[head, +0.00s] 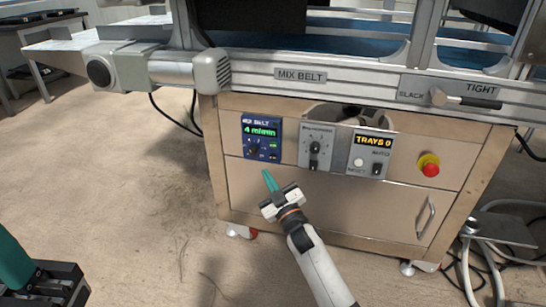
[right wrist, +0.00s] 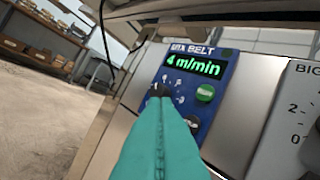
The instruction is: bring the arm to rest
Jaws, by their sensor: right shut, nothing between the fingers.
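My right gripper (head: 268,180) has teal fingers and is in front of the cabinet, just below and right of the blue mix belt panel. Its fingers are shut with nothing between them. In the right wrist view the shut fingers (right wrist: 160,140) point at the blue panel (right wrist: 190,85) and cover its lower left part. The panel's green display reads 4 m/min. The panel also shows in the head view (head: 262,139). A dark gripper part with a teal piece (head: 40,280) of my left arm shows at the lower left; its fingertips cannot be made out.
Right of the panel are a grey dial box (head: 316,147), a TRAYS 0 box (head: 370,155) and a red stop button (head: 430,169). The conveyor rail (head: 340,85) overhangs the cabinet. A metal frame with cables (head: 500,230) stands right. Floor (head: 130,200) is open at left.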

